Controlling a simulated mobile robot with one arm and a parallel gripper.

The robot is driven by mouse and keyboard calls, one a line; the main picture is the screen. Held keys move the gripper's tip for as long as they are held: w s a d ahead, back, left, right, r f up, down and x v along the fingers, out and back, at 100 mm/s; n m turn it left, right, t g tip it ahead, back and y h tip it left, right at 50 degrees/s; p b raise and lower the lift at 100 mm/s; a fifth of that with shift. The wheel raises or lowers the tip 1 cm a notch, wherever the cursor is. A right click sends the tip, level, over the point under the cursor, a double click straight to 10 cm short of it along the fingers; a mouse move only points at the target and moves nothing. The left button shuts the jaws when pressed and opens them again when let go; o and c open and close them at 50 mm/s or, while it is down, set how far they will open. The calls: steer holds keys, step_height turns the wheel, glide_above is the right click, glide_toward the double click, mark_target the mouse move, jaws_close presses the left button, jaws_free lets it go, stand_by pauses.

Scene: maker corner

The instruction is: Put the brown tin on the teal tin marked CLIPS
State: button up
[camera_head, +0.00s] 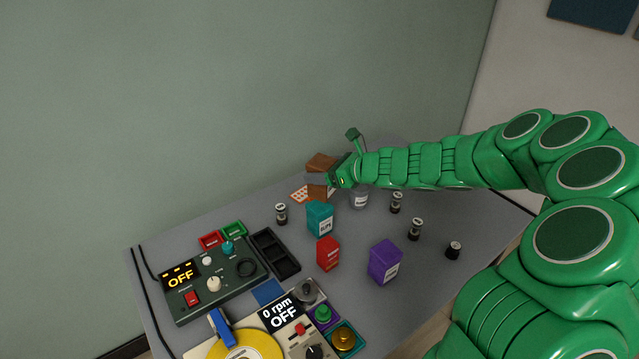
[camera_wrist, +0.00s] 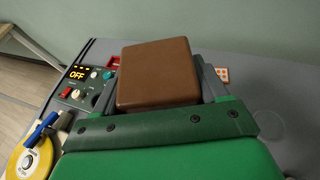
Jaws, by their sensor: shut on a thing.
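My gripper (camera_head: 318,180) is shut on the brown tin (camera_head: 320,163) near the back of the table. In the wrist view the brown tin (camera_wrist: 157,72) sits between the grey fingers and hides what lies beyond it. The teal tin marked CLIPS (camera_head: 319,219) stands on the table, in front of and a little below my gripper in the head view. Its lettering is small and its top is bare. The brown tin is apart from the teal tin.
A red tin (camera_head: 328,253) and a purple tin (camera_head: 384,262) stand in front of the teal tin. A glass jar (camera_head: 360,199) and several small dark-capped cylinders (camera_head: 415,229) stand to the right. A black tray (camera_head: 274,254) and a control panel (camera_head: 212,280) lie left.

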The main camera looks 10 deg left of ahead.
steer(key=shift+w+a+f, duration=0.2)
steer(key=shift+w+f, duration=0.3)
steer(key=shift+f, duration=0.15)
steer(key=shift+w+a+f, duration=0.25)
steer(key=shift+w+f, duration=0.3)
steer(key=shift+f, duration=0.15)
steer(key=shift+w+a+f, duration=0.2)
steer(key=shift+w+f, duration=0.3)
steer(key=shift+f, duration=1.65)
steer(key=o, duration=1.1)
steer(key=shift+f, duration=0.1)
steer(key=shift+c, duration=0.2)
steer(key=v, duration=1.2)
